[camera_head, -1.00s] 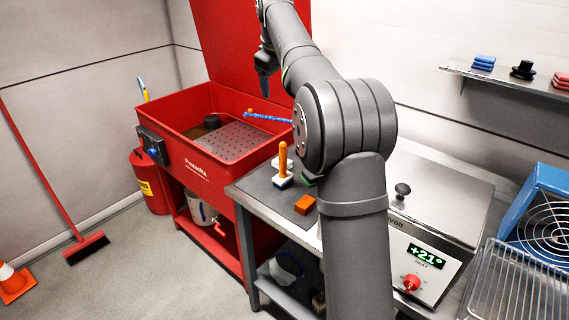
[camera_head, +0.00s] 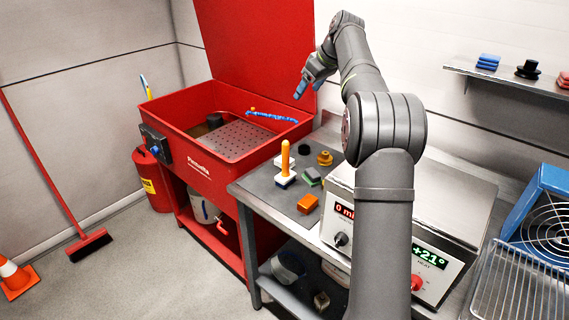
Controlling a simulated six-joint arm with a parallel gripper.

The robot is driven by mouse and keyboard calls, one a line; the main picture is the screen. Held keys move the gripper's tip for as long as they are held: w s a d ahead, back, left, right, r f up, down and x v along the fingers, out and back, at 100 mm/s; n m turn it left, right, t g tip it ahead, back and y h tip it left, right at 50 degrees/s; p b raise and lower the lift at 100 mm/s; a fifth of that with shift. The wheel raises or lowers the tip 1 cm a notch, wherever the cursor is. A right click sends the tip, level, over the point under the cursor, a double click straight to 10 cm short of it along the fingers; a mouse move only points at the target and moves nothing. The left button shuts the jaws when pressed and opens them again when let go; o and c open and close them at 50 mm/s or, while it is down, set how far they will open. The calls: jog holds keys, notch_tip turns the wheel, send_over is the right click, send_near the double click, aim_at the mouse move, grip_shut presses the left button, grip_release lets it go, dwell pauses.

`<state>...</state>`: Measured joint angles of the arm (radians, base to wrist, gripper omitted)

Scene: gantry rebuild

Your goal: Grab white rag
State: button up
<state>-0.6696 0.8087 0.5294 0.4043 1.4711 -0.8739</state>
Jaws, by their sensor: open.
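My gripper (camera_head: 301,88) is in the air above the right rim of the red parts washer (camera_head: 170,105), in front of its raised lid. Its jaws are open and I see nothing between them. I cannot pick out a white rag for certain. A pale, rounded item (camera_head: 290,263) lies on the shelf under the bench; its material is too small to tell. A small white piece (camera_head: 281,160) behind the orange-handled brush (camera_head: 285,165) on the bench is also unclear. My own arm hides part of the bench and the shelf below.
A blue hose (camera_head: 270,116) lies on the washer. A wall shelf (camera_head: 460,68) holds small items.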

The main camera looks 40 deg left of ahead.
jog(key=a+f, duration=0.2)
jog(key=f, duration=0.6)
jog(key=a+f, duration=0.1)
jog(key=f, duration=0.7)
jog(key=a+f, duration=0.2)
jog(key=f, duration=0.6)
jog(key=shift+a+f, duration=0.3)
jog(key=shift+a, duration=0.05)
jog(key=shift+x, duration=3)
jog(key=shift+s+r, duration=0.1)
jog(key=c, duration=1)
